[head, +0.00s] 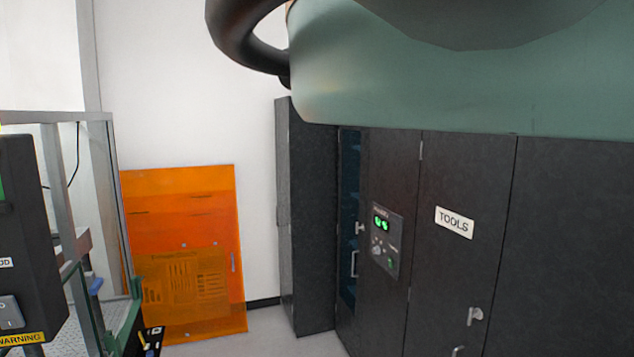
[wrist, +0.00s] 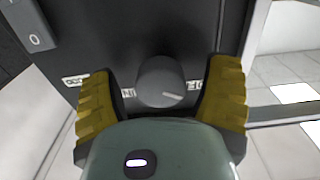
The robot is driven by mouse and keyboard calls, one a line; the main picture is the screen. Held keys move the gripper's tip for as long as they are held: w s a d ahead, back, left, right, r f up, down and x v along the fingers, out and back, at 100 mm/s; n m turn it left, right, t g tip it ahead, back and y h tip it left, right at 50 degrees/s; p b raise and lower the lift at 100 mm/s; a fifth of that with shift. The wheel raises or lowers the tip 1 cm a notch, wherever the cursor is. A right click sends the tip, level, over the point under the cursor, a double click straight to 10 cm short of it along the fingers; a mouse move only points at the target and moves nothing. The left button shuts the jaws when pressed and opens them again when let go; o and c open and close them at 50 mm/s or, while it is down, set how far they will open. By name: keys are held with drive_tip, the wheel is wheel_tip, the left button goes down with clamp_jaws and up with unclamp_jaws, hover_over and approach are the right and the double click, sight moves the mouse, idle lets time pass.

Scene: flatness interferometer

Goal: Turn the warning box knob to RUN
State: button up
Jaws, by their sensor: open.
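The warning box knob (wrist: 159,80) is a round grey dial on a dark panel in the wrist view. Its white pointer line points right and slightly down. Partly covered white lettering runs behind it; I cannot read RUN. My gripper (wrist: 161,73) is open, with one yellow finger on each side of the knob. My gripper is not visible in the head view.
A grey rocker switch (wrist: 34,36) is on the panel at upper left; it also shows in the head view (head: 10,311). A glass-and-metal frame (head: 85,180) stands beside the box. An orange panel (head: 185,255) leans on the wall. Dark cabinets (head: 465,180) line the right.

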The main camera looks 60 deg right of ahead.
drive_tip(key=c, duration=1.2)
